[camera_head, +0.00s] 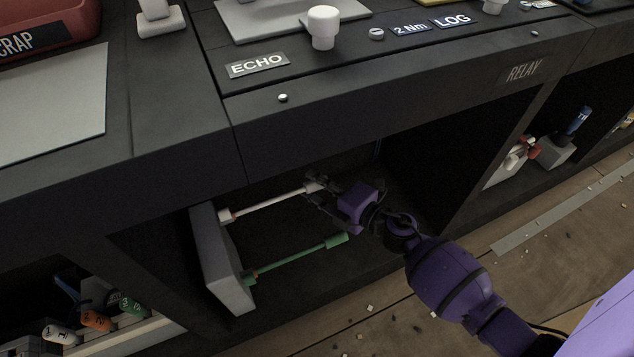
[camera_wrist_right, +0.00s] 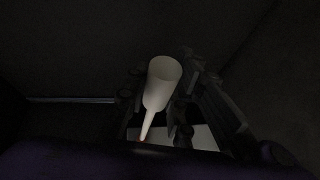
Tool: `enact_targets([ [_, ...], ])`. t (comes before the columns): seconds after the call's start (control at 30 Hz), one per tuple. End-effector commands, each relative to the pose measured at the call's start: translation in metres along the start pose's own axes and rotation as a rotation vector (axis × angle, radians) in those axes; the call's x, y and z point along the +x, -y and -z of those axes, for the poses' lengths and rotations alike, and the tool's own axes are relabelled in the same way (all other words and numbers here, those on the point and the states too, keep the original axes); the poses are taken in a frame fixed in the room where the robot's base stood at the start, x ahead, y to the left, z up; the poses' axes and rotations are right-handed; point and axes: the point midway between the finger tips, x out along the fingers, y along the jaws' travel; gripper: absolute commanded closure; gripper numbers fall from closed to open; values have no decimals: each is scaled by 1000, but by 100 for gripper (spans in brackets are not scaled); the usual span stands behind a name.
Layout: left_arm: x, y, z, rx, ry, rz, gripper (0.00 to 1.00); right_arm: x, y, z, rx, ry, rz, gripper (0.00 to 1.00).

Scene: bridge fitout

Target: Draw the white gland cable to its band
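The white gland cable (camera_head: 265,204) runs from a grey gland block (camera_head: 222,262) in the open bay under the ECHO console to my right gripper (camera_head: 316,186). Its thicker white end (camera_wrist_right: 163,82) lies between the dark fingers of my right gripper (camera_wrist_right: 160,100) in the right wrist view. Whether the fingers press on it is too dark to tell. A small orange spot (camera_wrist_right: 142,139) shows far down the cable there; I cannot tell whether it is the band. The green cable (camera_head: 295,258) sticks out of the same block below, free of the gripper. My left gripper is not in view.
The console's front edge (camera_head: 400,115) overhangs the bay. A dark panel (camera_head: 480,150) closes the bay on the right. Several coloured parts (camera_head: 95,320) lie in a lower bay at left. Small bits litter the floor (camera_head: 390,320).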

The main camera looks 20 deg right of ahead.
Motion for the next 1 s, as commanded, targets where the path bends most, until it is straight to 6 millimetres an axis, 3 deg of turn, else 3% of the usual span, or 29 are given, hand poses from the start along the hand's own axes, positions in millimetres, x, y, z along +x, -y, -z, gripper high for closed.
enact_targets([
  [0.1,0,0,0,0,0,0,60,0,-1,0,1,-1,-2,100],
  [0.37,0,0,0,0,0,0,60,0,-1,-1,2,0,-2,100],
  [0.67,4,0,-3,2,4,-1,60,-15,0,-36,2,0,-1,100],
  [0.93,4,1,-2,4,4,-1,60,-15,-2,-37,4,-1,-3,100],
  [0.97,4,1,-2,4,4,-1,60,-15,-2,-37,4,-1,-3,74],
  [1.0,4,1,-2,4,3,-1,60,-15,-2,-37,4,-1,-3,69],
])
